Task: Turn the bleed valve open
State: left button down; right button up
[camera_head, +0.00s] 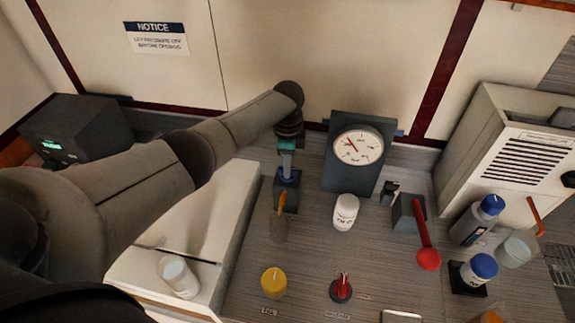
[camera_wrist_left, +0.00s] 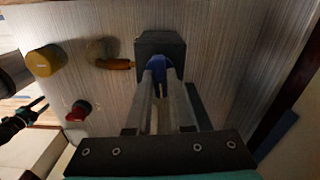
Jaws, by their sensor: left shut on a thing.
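The bleed valve is a dark block (camera_head: 290,199) with a blue handle (camera_head: 287,175) on top and an orange-brown spout (camera_head: 282,203) towards the front. My left gripper (camera_head: 287,160) comes down on it from above, its fingers shut on the blue handle. In the left wrist view the blue handle (camera_wrist_left: 157,66) sits between the two grey finger bars, in front of the dark block (camera_wrist_left: 160,46). The fingers partly hide the handle, so its exact angle is hard to read. A dark, teal-banded part at the left edge of the wrist view looks like my right gripper (camera_wrist_left: 38,106).
A gauge (camera_head: 358,146) on a dark panel and a white bottle (camera_head: 346,212) stand right of the valve. In front are a yellow knob (camera_head: 274,283) and red knob (camera_head: 341,289). A red lever (camera_head: 423,236) and blue-capped bottles (camera_head: 480,217) stand farther right.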

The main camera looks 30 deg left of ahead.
pick_arm(q)
jog(key=shift+d+m, duration=0.1)
jog(key=shift+m, duration=0.7)
jog(key=c, duration=0.8)
grip_release()
notch_tip(320, 180, up, 15)
jog(key=shift+r, duration=0.15)
